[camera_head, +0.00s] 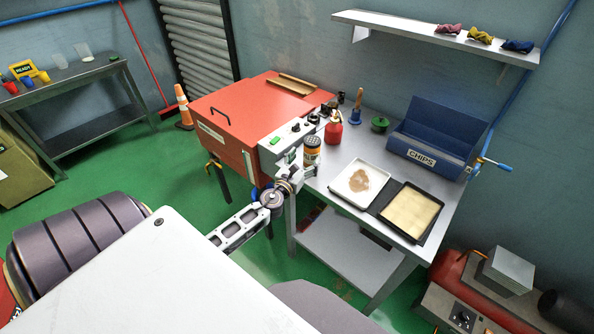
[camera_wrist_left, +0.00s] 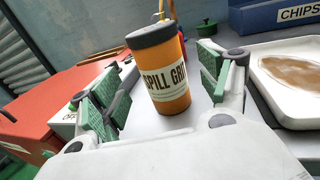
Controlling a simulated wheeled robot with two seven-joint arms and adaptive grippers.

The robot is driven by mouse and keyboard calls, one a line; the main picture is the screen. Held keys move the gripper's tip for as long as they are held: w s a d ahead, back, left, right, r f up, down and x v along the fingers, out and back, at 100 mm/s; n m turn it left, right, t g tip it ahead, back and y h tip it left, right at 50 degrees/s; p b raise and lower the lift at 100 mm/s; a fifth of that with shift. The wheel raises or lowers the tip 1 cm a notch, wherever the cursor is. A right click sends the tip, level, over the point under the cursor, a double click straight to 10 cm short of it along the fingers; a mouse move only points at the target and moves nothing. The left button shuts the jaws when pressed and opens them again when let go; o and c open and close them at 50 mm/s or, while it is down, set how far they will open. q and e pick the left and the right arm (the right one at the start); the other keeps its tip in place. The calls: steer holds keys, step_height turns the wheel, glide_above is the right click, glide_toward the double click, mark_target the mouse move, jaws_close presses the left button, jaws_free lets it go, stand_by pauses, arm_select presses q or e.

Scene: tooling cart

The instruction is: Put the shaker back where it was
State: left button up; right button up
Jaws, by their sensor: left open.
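The shaker is an orange cylinder with a dark grey lid and a pale label reading "SPILL GR…". In the head view the shaker (camera_head: 312,152) stands on the grey cart top, at its left edge beside the control box. My left gripper (camera_head: 301,168) is right at it, on the near side. In the left wrist view the shaker (camera_wrist_left: 162,78) stands upright between the two open green-padded fingers, with gaps on both sides. My right gripper is not in view.
A white tray (camera_head: 342,188) with brown powder and a dark tray (camera_head: 387,213) with a beige sheet lie to the right. A red-lidded machine (camera_head: 250,105) borders the left.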

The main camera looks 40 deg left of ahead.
arm_select(q)
steer(key=shift+s+d+b, duration=0.25)
steer(key=shift+s, duration=1.15)
steer(key=shift+s+d+b, duration=0.2)
steer(key=shift+s+b, duration=0.05)
steer(key=shift+s, duration=1.15)
